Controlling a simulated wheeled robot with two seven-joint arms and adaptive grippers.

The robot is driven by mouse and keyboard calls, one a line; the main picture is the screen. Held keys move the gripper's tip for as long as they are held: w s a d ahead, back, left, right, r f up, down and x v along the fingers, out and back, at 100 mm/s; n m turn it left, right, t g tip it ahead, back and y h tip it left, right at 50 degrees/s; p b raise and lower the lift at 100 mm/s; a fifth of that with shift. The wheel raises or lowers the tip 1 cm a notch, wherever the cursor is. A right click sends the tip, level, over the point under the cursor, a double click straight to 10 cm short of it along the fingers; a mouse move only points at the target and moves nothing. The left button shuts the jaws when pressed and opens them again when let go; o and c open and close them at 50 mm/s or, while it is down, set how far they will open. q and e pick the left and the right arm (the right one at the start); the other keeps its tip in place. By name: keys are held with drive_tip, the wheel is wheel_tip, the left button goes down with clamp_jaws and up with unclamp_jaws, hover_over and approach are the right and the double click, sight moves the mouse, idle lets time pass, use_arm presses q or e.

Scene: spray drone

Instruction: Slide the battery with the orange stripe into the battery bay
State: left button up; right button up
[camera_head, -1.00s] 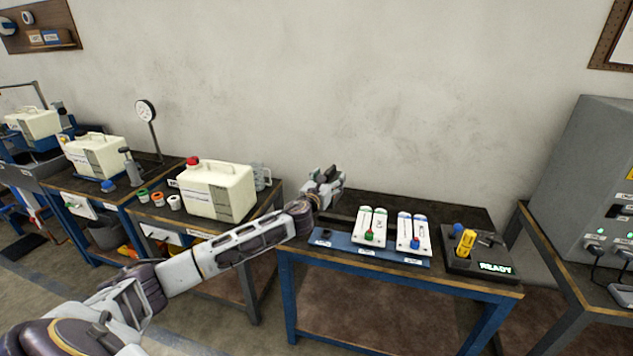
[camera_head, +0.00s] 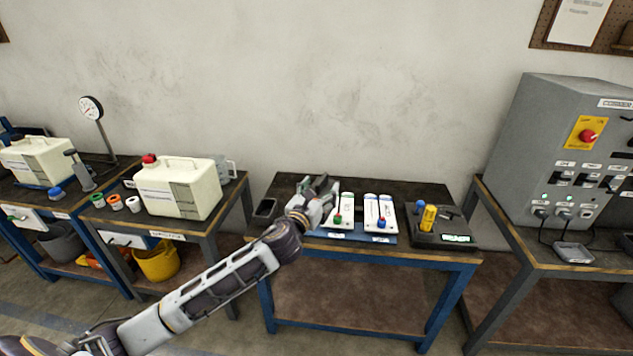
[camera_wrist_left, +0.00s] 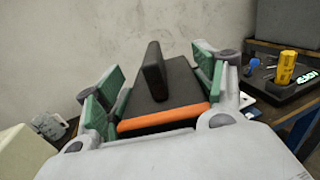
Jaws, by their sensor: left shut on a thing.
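The battery with the orange stripe (camera_wrist_left: 165,92) is a dark block with an upright dark fin and an orange band on the side nearest the wrist camera. My left gripper (camera_head: 320,190) is shut on it, with green pads on either side in the left wrist view (camera_wrist_left: 155,75). In the head view the gripper is over the left part of the blue-legged table and mostly hides the battery. I cannot make out a battery bay in these views. My right gripper is not in view.
Two white units (camera_head: 380,214) with green and blue knobs stand right of my gripper. Beyond them is a black pad with a yellow cylinder (camera_head: 428,217). A grey control cabinet (camera_head: 560,150) stands at the right. A cream canister (camera_head: 180,188) stands on the left bench.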

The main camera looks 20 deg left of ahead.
use_arm(q)
drive_tip(key=s+f, duration=0.1)
drive_tip(key=s+d+f, duration=0.1)
drive_tip(key=s+f, duration=0.1)
drive_tip(key=shift+s, duration=0.25)
drive_tip(key=s+d+f, duration=0.1)
drive_tip(key=s+f, duration=0.6)
drive_tip(key=f, duration=0.3)
drive_tip(key=shift+s+d+f, duration=0.2)
drive_tip(key=shift+s+f, duration=0.2)
drive_tip(key=shift+f, duration=0.05)
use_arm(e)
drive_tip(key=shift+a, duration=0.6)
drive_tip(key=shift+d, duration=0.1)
